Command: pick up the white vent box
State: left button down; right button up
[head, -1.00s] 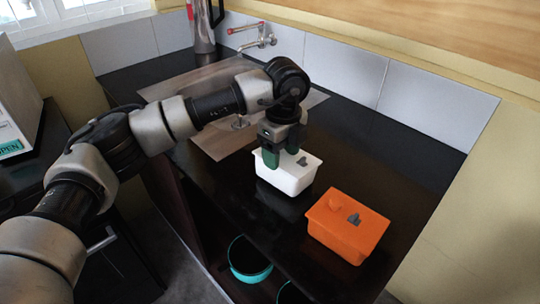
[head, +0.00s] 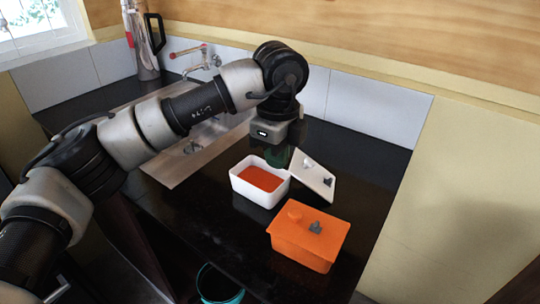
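The white vent box (head: 245,184) stands open on the black counter, with an orange-red filling or inside showing. Its white lid (head: 316,178), with a small knob and a grey vent piece, is off the opening and tilted at the box's right side. I cannot tell whether the lid rests on the rim. My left gripper (head: 278,157) points down just behind the box's back right corner, near the lid. Its green fingers overlap in this view, so their gap is hidden. My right gripper is not in view.
A closed orange box (head: 308,240) with a knob and grey vent stands in front, to the right. A sink (head: 190,150) and red-handled tap (head: 197,58) are behind my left arm. A metal jug (head: 143,45) stands at the back. The counter's right side is clear.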

pick_arm(q)
jog(key=c, duration=1.8)
grip_release()
jog(key=shift+c, duration=0.2)
jog(key=o, duration=0.7)
jog(key=shift+d, duration=0.2)
jog(key=o, duration=0.8)
jog(key=shift+a, duration=0.15)
jog(key=shift+c, duration=0.2)
jog(key=shift+r, duration=0.1)
